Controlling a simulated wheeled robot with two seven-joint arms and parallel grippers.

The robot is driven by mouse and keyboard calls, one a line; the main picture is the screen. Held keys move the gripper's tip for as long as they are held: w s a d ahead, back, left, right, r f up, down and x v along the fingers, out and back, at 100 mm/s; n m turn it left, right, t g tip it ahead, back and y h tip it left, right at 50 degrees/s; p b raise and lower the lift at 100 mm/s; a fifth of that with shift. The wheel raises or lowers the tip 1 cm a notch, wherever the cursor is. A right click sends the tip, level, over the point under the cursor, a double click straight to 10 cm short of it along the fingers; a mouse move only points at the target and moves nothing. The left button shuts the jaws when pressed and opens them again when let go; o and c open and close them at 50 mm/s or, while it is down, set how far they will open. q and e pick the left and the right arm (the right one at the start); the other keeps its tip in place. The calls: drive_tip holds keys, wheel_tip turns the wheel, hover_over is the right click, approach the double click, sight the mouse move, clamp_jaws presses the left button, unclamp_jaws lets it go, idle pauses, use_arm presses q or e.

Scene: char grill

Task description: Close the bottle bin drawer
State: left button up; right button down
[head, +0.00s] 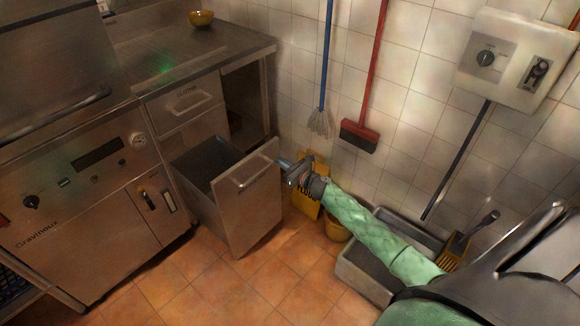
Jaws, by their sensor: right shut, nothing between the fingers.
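The bottle bin drawer (236,200) is the lower drawer under the metal counter. It is pulled well out, with its open top showing a dark inside. Its front panel has a bar handle and faces the lower right. My right gripper (284,162) is shut and empty, beside the upper right edge of the drawer front; I cannot tell whether it touches the panel. My left gripper is not in view.
A closed upper drawer (184,100) sits above it, and a steel cooking unit (85,190) stands left. A yellow floor sign (306,200), a yellow bucket (336,230) and a grey tray (362,275) are near my right arm. Tiled floor in front is clear.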

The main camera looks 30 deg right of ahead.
sight(266, 153)
drive_tip(key=p+x, duration=0.1)
drive_tip(key=x, duration=0.2)
drive_tip(key=shift+w+a+r, duration=0.1)
drive_tip(key=shift+w+a, duration=0.05)
drive_tip(key=shift+w, duration=0.2)
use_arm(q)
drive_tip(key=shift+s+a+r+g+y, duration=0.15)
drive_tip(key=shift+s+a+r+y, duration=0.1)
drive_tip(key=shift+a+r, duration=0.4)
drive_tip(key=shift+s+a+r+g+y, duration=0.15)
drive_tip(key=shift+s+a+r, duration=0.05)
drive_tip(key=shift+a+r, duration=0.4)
use_arm(e)
drive_tip(key=shift+x, duration=0.85)
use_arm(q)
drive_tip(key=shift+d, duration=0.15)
use_arm(e)
drive_tip(key=shift+w, duration=0.1)
